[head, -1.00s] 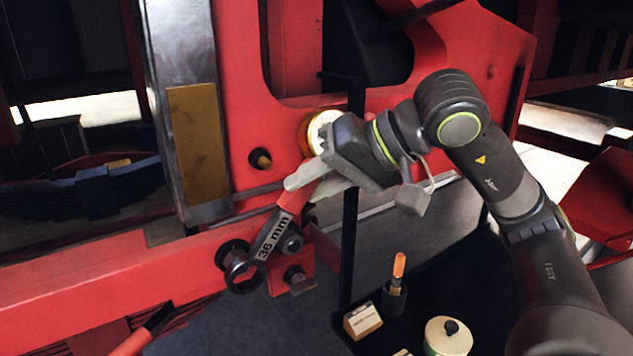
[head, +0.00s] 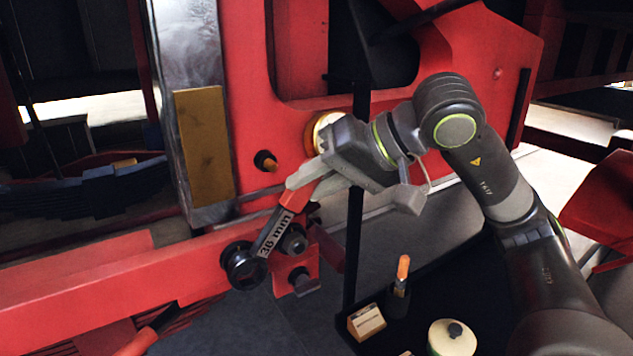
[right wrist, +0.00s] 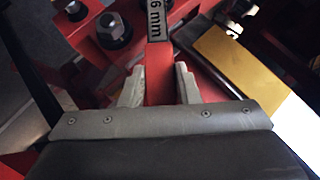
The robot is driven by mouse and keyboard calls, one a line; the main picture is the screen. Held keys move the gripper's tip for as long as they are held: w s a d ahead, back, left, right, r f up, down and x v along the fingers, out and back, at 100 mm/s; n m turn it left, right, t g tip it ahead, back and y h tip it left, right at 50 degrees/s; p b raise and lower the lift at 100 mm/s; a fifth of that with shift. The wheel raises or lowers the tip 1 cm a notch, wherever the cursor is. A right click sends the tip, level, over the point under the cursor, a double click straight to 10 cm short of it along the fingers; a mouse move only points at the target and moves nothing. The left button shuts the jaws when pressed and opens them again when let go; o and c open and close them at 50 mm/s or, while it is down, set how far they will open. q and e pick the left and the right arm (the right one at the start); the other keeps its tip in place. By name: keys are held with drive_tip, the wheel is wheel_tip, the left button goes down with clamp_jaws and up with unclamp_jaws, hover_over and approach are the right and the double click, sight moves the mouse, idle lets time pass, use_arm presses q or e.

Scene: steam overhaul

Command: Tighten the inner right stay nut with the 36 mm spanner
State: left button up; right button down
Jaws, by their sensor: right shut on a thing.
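The 36 mm spanner (head: 271,236) has a red handle, a grey labelled shank and a dark head. It slants down to the left. My right gripper (head: 313,181) is shut on the red handle. In the right wrist view the handle (right wrist: 160,85) lies between the fingers. The spanner's head is at the left stay nut (head: 240,264), overlapping it; how fully it is seated I cannot tell. A second nut (head: 294,241) sits just right of the shank, and a third (head: 302,283) is lower. The nut next to the shank also shows in the right wrist view (right wrist: 114,30). My left gripper is out of view.
A red frame plate (head: 262,110) with a brass-faced block (head: 205,145) stands behind. A red beam (head: 110,275) runs along the left. At the lower right a black tray (head: 440,285) holds an orange-handled tool (head: 402,270), a small card box (head: 366,321) and a round pot (head: 451,338).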

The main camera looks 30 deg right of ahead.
drive_tip(key=shift+w+r, duration=0.1)
drive_tip(key=shift+w, duration=0.8)
drive_tip(key=shift+d+f+b, duration=0.25)
drive_tip(key=shift+f+b, duration=0.25)
drive_tip(key=shift+b, duration=0.3)
drive_tip(key=b, duration=0.3)
drive_tip(key=shift+d+f+y, duration=0.4)
drive_tip(key=shift+d+m+b, duration=0.1)
drive_tip(key=shift+m+b, duration=0.2)
drive_tip(key=shift+b, duration=0.05)
drive_tip(key=shift+r, duration=0.1)
